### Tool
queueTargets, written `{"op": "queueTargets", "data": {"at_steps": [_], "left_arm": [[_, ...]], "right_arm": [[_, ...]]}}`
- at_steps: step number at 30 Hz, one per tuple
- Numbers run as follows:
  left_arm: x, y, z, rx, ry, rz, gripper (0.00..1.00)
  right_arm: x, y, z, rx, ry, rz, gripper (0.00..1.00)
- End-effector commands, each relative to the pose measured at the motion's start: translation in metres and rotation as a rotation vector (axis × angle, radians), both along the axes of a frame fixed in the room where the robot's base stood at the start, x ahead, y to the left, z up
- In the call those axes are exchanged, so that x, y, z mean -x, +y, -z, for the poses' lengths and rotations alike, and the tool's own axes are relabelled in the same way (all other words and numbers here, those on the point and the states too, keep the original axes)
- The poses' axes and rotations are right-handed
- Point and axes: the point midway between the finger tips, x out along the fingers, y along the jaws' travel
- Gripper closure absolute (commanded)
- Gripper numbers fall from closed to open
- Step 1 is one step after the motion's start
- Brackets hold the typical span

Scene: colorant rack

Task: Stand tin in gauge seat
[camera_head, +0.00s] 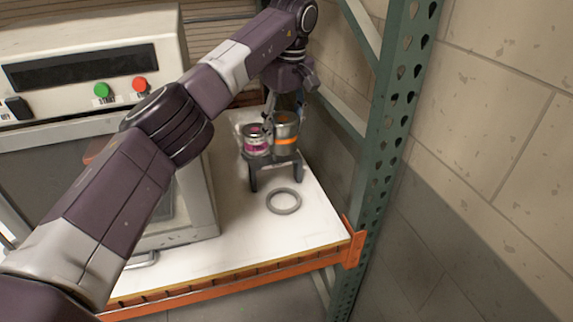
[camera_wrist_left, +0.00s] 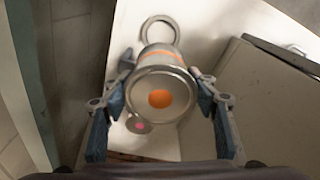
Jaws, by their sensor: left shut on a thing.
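A grey metal tin with an orange band (camera_head: 286,141) is between the fingers of my left gripper (camera_head: 286,116), which is shut on it. In the left wrist view the same tin (camera_wrist_left: 160,84) shows its lid with an orange dot, a finger on each side. A tin with a pink band (camera_head: 256,146) stands just left of it; its pink-dotted lid shows partly behind the held tin (camera_wrist_left: 139,126). Both tins appear over a dark legged stand (camera_head: 276,162); I cannot tell whether the held tin touches it. A grey ring (camera_head: 284,211), possibly the gauge seat, lies empty on the white shelf.
The white shelf (camera_head: 235,240) has an orange front beam (camera_head: 230,278). A green perforated upright (camera_head: 385,130) stands close on the right. A large machine with green and red buttons (camera_head: 90,70) fills the left. Bare shelf surrounds the ring.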

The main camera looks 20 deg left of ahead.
Motion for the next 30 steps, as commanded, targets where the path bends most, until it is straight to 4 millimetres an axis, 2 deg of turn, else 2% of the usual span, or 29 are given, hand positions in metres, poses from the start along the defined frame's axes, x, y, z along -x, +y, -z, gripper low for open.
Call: {"op": "queueTargets", "data": {"at_steps": [7,10,14,18,22,30], "left_arm": [[0.002,0.001,0.053,0.002,0.005,0.001,0.83],[0.002,0.000,0.075,0.002,0.005,0.000,0.83],[0.002,0.000,0.103,0.002,0.005,0.001,0.83],[0.001,0.000,0.128,0.001,0.002,0.000,0.83],[0.001,0.000,0.142,0.001,0.000,-0.001,0.83],[0.001,0.000,0.158,0.002,0.002,0.000,0.83]], "right_arm": [[0.035,0.001,-0.007,0.000,0.045,0.001,0.31],[0.043,0.000,-0.013,0.001,0.058,0.001,0.31],[0.039,0.001,-0.021,0.001,0.053,0.001,0.31],[0.025,0.002,-0.029,-0.001,0.032,0.000,0.31],[0.015,0.002,-0.033,-0.002,0.018,0.000,0.31],[0.019,0.002,-0.037,-0.002,0.024,0.000,0.31]]}}
